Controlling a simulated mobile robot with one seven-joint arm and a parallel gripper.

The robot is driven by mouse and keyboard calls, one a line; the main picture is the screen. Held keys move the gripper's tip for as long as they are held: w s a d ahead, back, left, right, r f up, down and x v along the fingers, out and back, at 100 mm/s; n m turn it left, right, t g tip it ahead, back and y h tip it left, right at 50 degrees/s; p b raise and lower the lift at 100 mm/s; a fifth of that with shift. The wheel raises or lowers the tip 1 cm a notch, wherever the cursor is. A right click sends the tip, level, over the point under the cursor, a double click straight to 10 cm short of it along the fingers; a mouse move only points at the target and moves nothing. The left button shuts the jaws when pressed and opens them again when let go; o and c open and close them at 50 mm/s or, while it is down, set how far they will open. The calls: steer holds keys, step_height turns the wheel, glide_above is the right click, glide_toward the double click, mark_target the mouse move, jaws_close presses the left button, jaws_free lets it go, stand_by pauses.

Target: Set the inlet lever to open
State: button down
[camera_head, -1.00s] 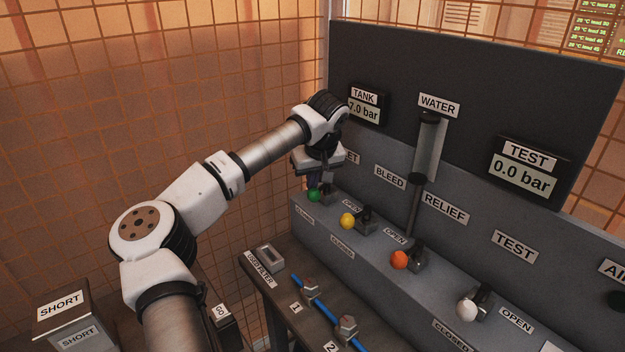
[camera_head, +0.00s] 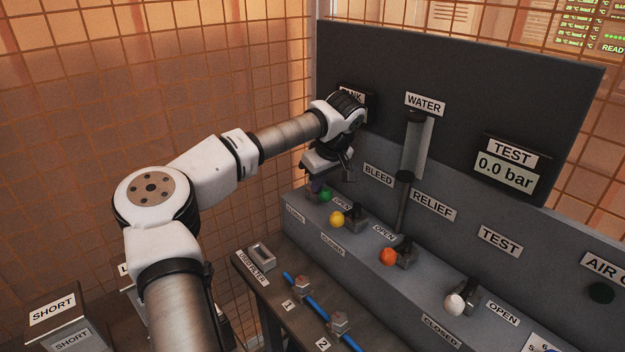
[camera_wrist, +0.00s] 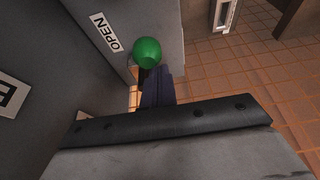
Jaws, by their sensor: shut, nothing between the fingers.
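The inlet lever with its green knob (camera_head: 325,196) is the farthest lever on the grey bench ledge. The green knob also shows in the wrist view (camera_wrist: 147,52), just past my fingers, close to the OPEN label (camera_wrist: 105,33). My gripper (camera_head: 316,186) is shut and empty, low beside the green knob on its left. My finger (camera_wrist: 157,86) in the wrist view overlaps or touches the knob's lower side; I cannot tell which. The lever's base is mostly hidden. The inlet label on the panel is hidden behind my arm.
A yellow-knob lever (camera_head: 337,219), an orange-knob lever (camera_head: 388,256) and a white-knob lever (camera_head: 454,303) line the ledge nearer me. The dark back panel (camera_head: 450,90) rises close behind. A wire mesh wall (camera_head: 120,100) stands at the left. A used-filter tray (camera_head: 262,256) sits below.

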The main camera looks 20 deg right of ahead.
steer(key=shift+s+d, duration=0.1)
steer(key=shift+d, duration=0.55)
steer(key=shift+d+p, duration=0.15)
steer(key=shift+p, duration=0.15)
